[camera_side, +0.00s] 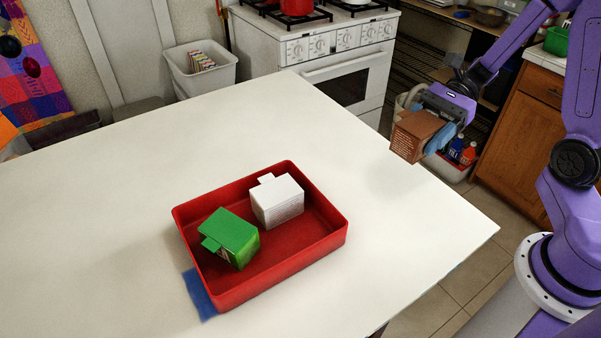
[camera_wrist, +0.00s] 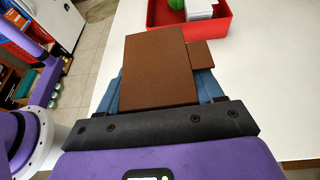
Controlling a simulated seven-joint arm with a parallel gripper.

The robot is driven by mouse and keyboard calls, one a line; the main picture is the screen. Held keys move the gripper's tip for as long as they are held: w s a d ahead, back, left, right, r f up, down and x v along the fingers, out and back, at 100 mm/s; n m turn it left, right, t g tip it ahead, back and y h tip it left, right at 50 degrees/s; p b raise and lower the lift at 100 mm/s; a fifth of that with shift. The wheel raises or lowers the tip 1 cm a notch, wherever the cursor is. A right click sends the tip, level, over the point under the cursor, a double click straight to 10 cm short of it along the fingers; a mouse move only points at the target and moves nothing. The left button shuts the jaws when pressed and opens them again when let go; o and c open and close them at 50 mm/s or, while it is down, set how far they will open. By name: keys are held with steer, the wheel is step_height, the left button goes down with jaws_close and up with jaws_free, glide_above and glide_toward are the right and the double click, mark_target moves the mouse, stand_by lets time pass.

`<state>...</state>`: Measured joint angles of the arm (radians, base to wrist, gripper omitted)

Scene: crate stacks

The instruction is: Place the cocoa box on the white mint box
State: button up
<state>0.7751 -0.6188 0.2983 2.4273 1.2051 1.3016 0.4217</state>
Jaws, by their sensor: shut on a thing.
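The brown cocoa box (camera_side: 416,134) is in my gripper (camera_side: 440,125), raised above the right side of the white table. In the wrist view the cocoa box (camera_wrist: 158,68) fills the middle, with a small flap on its right, and blue fingers show on either side of it. The white mint box (camera_side: 277,200) sits in the red crate (camera_side: 295,258), toward its back right. It is partly visible in the wrist view (camera_wrist: 200,9) at the top edge. My gripper is well to the right of the crate and apart from it.
A green box (camera_side: 231,237) sits in the crate left of the white box. A blue patch (camera_side: 199,295) shows under the crate's left front. The table (camera_side: 110,220) is otherwise clear. A stove (camera_side: 330,60) stands behind it.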

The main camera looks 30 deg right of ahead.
steer(key=s+a+r+t, duration=0.1)
steer(key=a+r, duration=0.4)
steer(key=a, duration=0.4)
steer(key=s+a+r, duration=0.1)
steer(key=a+r, duration=0.3)
steer(key=a, duration=0.4)
glide_above(277, 186)
steer(key=shift+m, duration=0.4)
step_height(277, 186, down, 9)
steer(key=shift+s+d+f, duration=0.1)
steer(key=shift+f, duration=1.65)
steer(key=shift+f, duration=0.1)
steer(key=o, duration=1.1)
